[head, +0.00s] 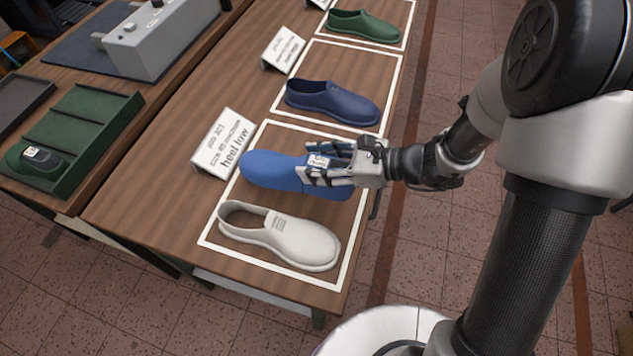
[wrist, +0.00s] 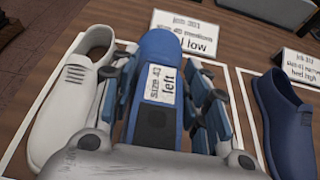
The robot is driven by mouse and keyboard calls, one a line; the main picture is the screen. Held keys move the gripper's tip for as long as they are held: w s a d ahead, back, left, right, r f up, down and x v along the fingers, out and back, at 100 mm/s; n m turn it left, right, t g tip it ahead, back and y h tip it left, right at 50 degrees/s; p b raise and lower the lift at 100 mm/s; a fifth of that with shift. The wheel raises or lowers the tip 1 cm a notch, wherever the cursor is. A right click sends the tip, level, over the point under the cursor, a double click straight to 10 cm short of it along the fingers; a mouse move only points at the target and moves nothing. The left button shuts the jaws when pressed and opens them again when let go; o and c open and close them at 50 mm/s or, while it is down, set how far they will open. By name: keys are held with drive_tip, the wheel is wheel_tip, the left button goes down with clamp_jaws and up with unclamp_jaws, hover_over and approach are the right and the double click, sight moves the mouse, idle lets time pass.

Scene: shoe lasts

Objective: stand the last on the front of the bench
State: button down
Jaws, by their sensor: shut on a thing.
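A blue last (head: 268,169) is between the fingers of my gripper (head: 328,166), which is shut on it. It lies over the nearest white-outlined area at the front of the bench (head: 130,212), beside a cream shoe (head: 285,238). In the wrist view the last (wrist: 160,52) carries a white label reading "size 43 left", and the fingers of my gripper (wrist: 165,95) flank it. I cannot tell whether its underside touches the bench. A card (head: 222,143) reading "heel low" stands behind it.
A navy shoe (head: 333,101) and a green shoe (head: 362,26) sit in outlined areas farther along, each with a card. A green tray (head: 98,126) at the left holds a labelled green last (head: 38,159). A grey box (head: 160,40) stands at the back on a mat.

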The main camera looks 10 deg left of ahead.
drive_tip(key=shift+f+b, duration=0.95)
drive_tip(key=shift+f, duration=2)
drive_tip(key=shift+f, duration=0.1)
drive_tip(key=c, duration=0.9)
unclamp_jaws()
drive_tip(key=shift+f, duration=0.1)
drive_tip(key=p+v, duration=0.3)
drive_tip(key=v, duration=0.9)
drive_tip(key=shift+r+p, duration=0.2)
drive_tip(key=shift+p, duration=0.15)
